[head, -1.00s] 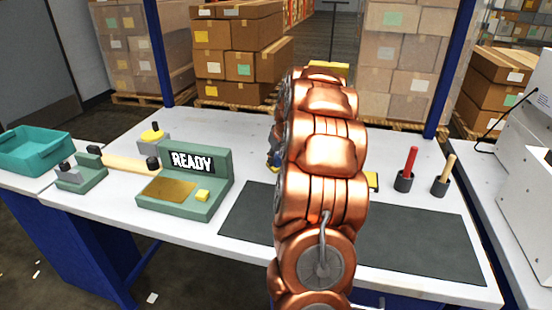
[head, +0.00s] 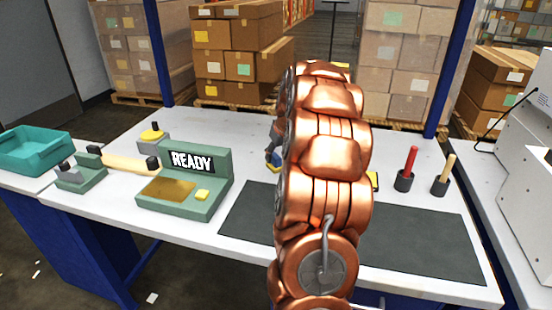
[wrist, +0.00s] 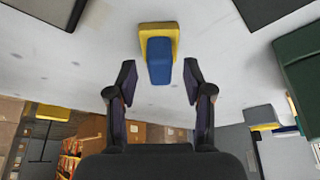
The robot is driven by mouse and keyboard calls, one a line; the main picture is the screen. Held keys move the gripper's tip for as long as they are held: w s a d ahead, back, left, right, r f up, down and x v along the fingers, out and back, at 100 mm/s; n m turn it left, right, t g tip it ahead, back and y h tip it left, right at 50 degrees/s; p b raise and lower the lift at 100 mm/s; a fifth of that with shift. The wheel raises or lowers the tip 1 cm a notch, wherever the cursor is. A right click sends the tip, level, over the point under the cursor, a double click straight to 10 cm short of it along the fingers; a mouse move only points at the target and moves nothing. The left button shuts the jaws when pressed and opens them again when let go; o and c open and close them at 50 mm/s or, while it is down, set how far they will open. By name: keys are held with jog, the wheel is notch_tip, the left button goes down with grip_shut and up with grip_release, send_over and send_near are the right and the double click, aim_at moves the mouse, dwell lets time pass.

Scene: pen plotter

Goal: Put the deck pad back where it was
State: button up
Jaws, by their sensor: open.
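A yellow piece (wrist: 174,34) with a blue block (wrist: 159,62) on it shows in the wrist view on the pale tabletop; I take it to be the deck pad, though no label confirms this. My gripper (wrist: 158,82) is open. The blue block appears between its fingertips in the picture, with a gap on each side, and nothing is held. How far the tips are from the block is hard to tell. In the head view a small blue-and-yellow thing (head: 273,163) shows at the arm's left edge, partly hidden. My copper arm hides most of the gripper there.
The green READY station (head: 215,187) stands left of the arm. A dark mat (head: 430,240) lies at front right. Red (head: 411,160) and tan (head: 448,168) handles stand in dark holders. A teal bin (head: 35,150) is far left.

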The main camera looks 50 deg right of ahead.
jog(key=v, duration=0.9)
jog(key=shift+s+r, duration=0.2)
jog(key=shift+r, duration=0.2)
jog(key=s+a+f+n+g+y, duration=0.1)
jog(key=s+a+f+g, duration=0.15)
jog(key=a, duration=1.25)
jog(key=s+a+f+n+g+y, duration=0.15)
jog(key=s+a, duration=0.25)
jog(key=a, duration=1.1)
jog(key=s+a+f+g, duration=0.1)
jog(key=s+a+f, duration=0.1)
jog(key=s+a, duration=0.2)
jog(key=s+a+f+g, duration=0.1)
jog(key=s+a+f, duration=0.1)
jog(key=s, duration=0.8)
jog(key=s+a+f+n+g+h, duration=0.1)
jog(key=s+a+f, duration=0.2)
jog(key=s+a, duration=0.2)
jog(key=s, duration=0.3)
jog(key=shift+a, duration=0.3)
jog(key=shift+s, duration=0.1)
notch_tip(320, 180, up, 17)
jog(key=w+t+p, duration=0.1)
jog(key=p, duration=1.4)
jog(key=shift+w, duration=0.1)
